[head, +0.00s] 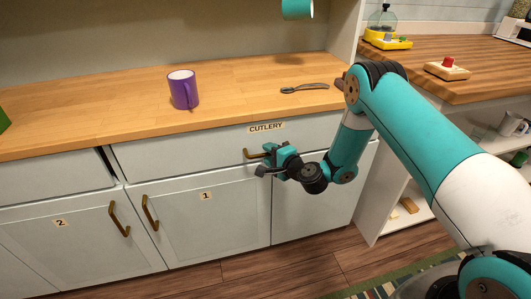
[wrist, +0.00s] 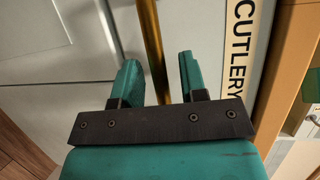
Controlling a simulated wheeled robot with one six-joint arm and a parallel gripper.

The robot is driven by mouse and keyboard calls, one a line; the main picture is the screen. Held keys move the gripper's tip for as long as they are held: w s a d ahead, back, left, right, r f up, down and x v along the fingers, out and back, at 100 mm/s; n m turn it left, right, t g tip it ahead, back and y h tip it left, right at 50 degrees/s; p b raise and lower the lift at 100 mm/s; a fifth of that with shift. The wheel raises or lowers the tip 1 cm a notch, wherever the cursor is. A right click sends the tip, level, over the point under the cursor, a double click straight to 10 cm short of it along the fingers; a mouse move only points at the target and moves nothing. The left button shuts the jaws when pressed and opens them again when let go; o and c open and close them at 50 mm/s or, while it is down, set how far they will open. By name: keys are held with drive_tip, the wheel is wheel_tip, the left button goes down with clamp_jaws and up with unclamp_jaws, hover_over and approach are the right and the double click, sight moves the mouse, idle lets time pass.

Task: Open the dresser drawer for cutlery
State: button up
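The dresser drawer (head: 180,151) has a pale grey front and a "CUTLERY" label (head: 266,127) on its top edge. The label also shows in the wrist view (wrist: 241,45). The drawer looks shut or nearly so. Its brass bar handle (head: 251,155) is partly hidden by my gripper (head: 267,160). In the wrist view, my gripper (wrist: 159,78) is open, with a teal finger on each side of the handle (wrist: 151,40).
A purple mug (head: 183,91) and a dark spoon-like utensil (head: 304,88) lie on the wooden top (head: 120,105). Below are cabinet doors labelled 1 (head: 207,208) and 2 (head: 75,240) with brass handles. A shelf unit with a wooden counter (head: 425,60) stands at right.

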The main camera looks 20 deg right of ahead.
drive_tip(key=shift+a, duration=0.1)
drive_tip(key=c, duration=0.5)
clamp_jaws()
idle(0.8)
